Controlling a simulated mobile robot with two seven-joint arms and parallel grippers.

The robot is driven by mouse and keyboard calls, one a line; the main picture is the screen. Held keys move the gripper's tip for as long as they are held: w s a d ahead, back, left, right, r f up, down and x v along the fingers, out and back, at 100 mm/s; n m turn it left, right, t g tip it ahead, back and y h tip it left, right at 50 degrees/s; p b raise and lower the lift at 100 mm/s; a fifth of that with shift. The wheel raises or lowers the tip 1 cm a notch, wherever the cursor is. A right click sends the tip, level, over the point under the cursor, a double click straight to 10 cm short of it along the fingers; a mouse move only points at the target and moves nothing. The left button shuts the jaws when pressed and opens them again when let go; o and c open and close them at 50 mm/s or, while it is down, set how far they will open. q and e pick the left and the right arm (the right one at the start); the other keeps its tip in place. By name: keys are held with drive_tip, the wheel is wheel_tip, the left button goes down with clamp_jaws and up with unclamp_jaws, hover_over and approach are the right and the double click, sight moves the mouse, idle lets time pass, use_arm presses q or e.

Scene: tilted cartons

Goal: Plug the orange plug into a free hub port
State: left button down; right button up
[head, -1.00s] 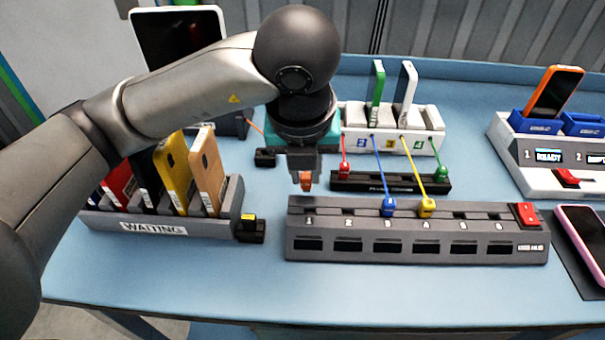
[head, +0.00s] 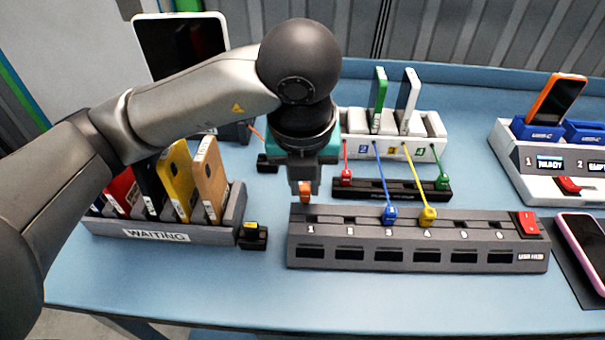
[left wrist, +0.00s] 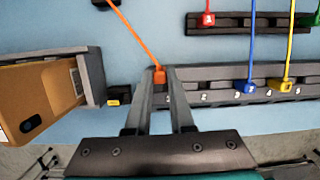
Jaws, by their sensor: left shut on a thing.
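My left gripper (head: 305,183) is shut on the orange plug (head: 305,192), which points down at the back edge of the hub's left end, near port 1. The plug also shows between the fingers in the left wrist view (left wrist: 160,77), with its orange cord running up to the left. The hub (head: 400,258) is a long grey block with a row of numbered ports. A blue plug (head: 389,214) and a yellow plug (head: 428,216) sit in its middle ports; several other ports look free. Whether the orange plug touches the hub cannot be told. My right gripper is not in view.
A waiting rack (head: 165,228) with several phones stands left of the hub, with a small black block (head: 252,237) between. Behind the hub are a dark strip (head: 400,193) with red and green plugs and a white phone stand (head: 433,149). Blue and yellow cords cross there.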

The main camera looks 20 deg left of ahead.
sight(308, 225)
use_arm(q)
drive_tip(key=s+f, duration=0.1)
drive_tip(key=s+d+f+g+p, duration=0.1)
drive_tip(key=shift+s+d+f+m+p, duration=0.2)
drive_tip(key=shift+s+m+p, duration=0.1)
drive_tip(key=shift+s, duration=0.1)
drive_tip(key=shift+a+r+g+p, duration=0.1)
drive_tip(key=shift+r+g+p, duration=0.2)
drive_tip(key=shift+r+p, duration=0.15)
drive_tip(key=shift+r, duration=0.2)
drive_tip(key=shift+w+r+p, duration=0.1)
drive_tip(key=shift+r+p, duration=0.6)
drive_tip(key=shift+w+d+r+p, duration=0.15)
drive_tip(key=shift+d+r+p, duration=0.3)
drive_tip(key=shift+r, duration=0.15)
drive_tip(key=shift+w+r, duration=0.1)
drive_tip(key=shift+r, duration=0.15)
drive_tip(key=shift+a+r+p, duration=0.25)
drive_tip(key=shift+r+p, duration=0.9)
drive_tip(key=shift+r, duration=0.05)
